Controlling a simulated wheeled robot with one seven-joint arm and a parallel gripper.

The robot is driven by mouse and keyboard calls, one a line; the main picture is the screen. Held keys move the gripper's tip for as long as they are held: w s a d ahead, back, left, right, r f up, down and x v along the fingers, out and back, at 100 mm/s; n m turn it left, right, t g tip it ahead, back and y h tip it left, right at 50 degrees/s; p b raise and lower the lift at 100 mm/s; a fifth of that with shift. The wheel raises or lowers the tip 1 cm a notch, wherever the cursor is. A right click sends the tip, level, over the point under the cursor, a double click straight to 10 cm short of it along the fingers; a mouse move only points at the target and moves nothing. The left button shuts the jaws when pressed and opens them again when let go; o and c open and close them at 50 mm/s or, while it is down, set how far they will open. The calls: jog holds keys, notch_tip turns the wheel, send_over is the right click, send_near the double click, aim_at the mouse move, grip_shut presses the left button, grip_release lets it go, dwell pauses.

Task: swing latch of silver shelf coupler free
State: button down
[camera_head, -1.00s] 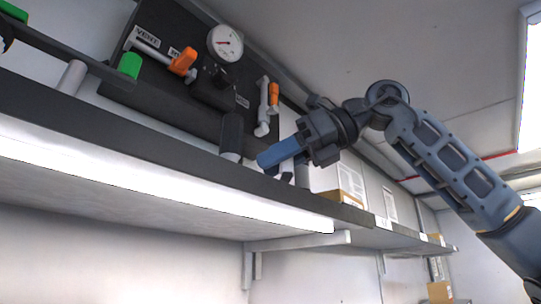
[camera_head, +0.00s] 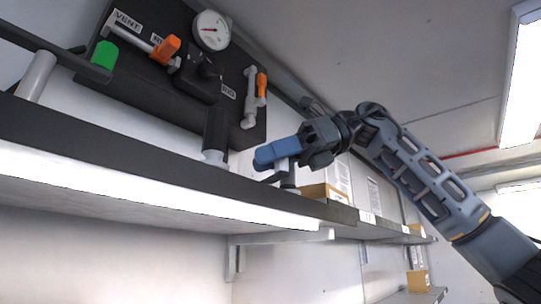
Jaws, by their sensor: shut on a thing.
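The silver shelf coupler (camera_head: 291,178) is a short pale upright cylinder at the shelf's front edge, right of the panel, partly hidden by my fingers. A thin dark lever, seemingly its latch (camera_head: 273,178), shows just below the fingers. My gripper (camera_head: 268,156) has blue fingers pointing left over the coupler's top. They are shut, seemingly on the latch; the gripped part is hidden behind them. I cannot tell how far the latch is swung.
The dark panel (camera_head: 150,75) above the shelf carries a gauge (camera_head: 211,31), orange-handled valves (camera_head: 166,50) and a black hose end (camera_head: 216,130). A cardboard box (camera_head: 322,192) stands right of the coupler. The shelf's front edge (camera_head: 130,150) runs below.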

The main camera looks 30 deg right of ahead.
jog(key=c, duration=1)
grip_release()
jog(key=shift+o, duration=0.2)
jog(key=shift+d, duration=0.15)
jog(key=b+v, duration=0.1)
jog(key=v, duration=0.6)
jog(key=shift+d+r, duration=0.15)
jog(key=shift+d, duration=0.1)
jog(key=shift+s, duration=0.25)
